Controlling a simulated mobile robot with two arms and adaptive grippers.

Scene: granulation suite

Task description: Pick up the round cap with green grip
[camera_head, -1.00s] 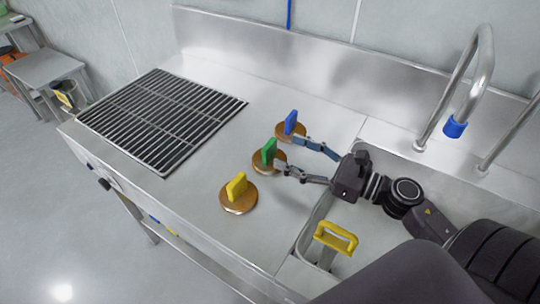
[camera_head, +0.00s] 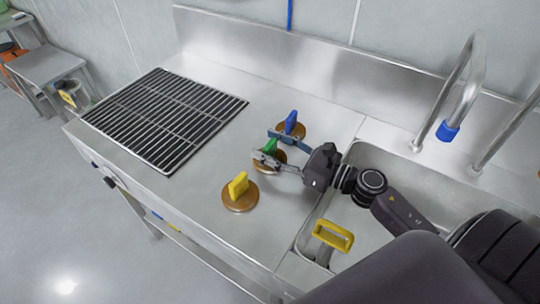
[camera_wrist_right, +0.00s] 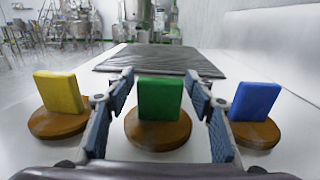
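The round cap with green grip (camera_head: 269,147) stands on the steel counter between two similar caps. In the right wrist view its green grip (camera_wrist_right: 160,98) rises upright from a brown round base (camera_wrist_right: 158,131), centred between the fingers. My right gripper (camera_head: 264,145) is open, with one finger on each side of the green grip; a gap shows on both sides in the right wrist view (camera_wrist_right: 160,95). In the head view the fingers partly hide the cap. My left gripper is not in view.
A cap with yellow grip (camera_head: 238,189) stands nearer the counter's front edge, and one with blue grip (camera_head: 291,125) is behind. A black grate (camera_head: 165,118) lies left. The sink (camera_head: 365,235) is right, with a yellow handle (camera_head: 333,236) and a tap (camera_head: 470,85).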

